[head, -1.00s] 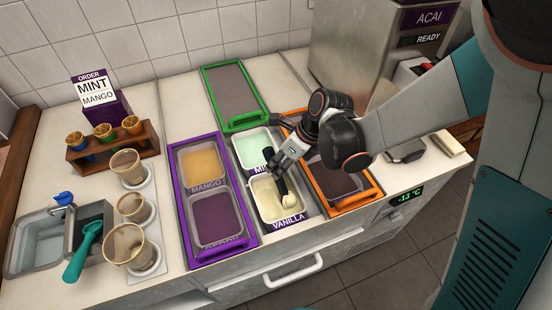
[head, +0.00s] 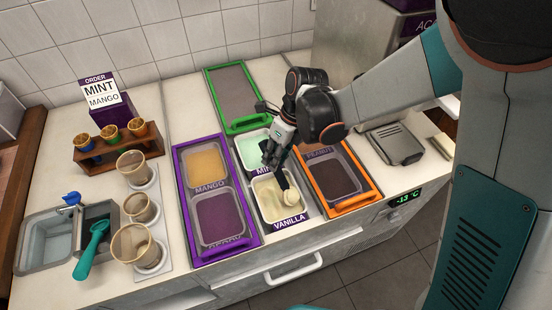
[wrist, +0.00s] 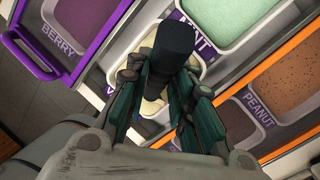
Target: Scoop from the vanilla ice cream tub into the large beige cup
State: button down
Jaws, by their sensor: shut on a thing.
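The vanilla tub (head: 268,207) is a white tub of pale cream ice cream, with a purple VANILLA label at its front. My gripper (head: 273,156) is above the back of this tub, shut on a dark scoop (head: 281,180). The scoop slants down into the tub, and a pale rounded lump shows at its lower end near the front right corner. In the wrist view the dark scoop handle (wrist: 173,48) stands between my fingers and hides most of the tub. The large beige cup (head: 132,245) stands upright at the front left, the nearest of three beige cups.
Mint (head: 252,146) lies behind vanilla, the purple-framed mango and berry tubs (head: 203,163) to the left, the orange-framed peanut tub (head: 331,178) to the right. A teal scoop (head: 93,243) rests in the sink (head: 45,247) beside the cups. Counter between cups and purple frame is clear.

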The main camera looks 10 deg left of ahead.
jog(key=shift+w+a+r+p, duration=0.25)
jog(key=shift+r+p, duration=0.4)
jog(key=shift+r, duration=0.5)
jog(key=shift+w+a+r+p, duration=0.1)
jog(key=shift+w+r+p, duration=0.25)
jog(key=shift+r+p, duration=0.55)
jog(key=shift+w+a+r+p, duration=0.2)
jog(key=shift+w+r+p, duration=0.15)
jog(key=shift+r, duration=1.05)
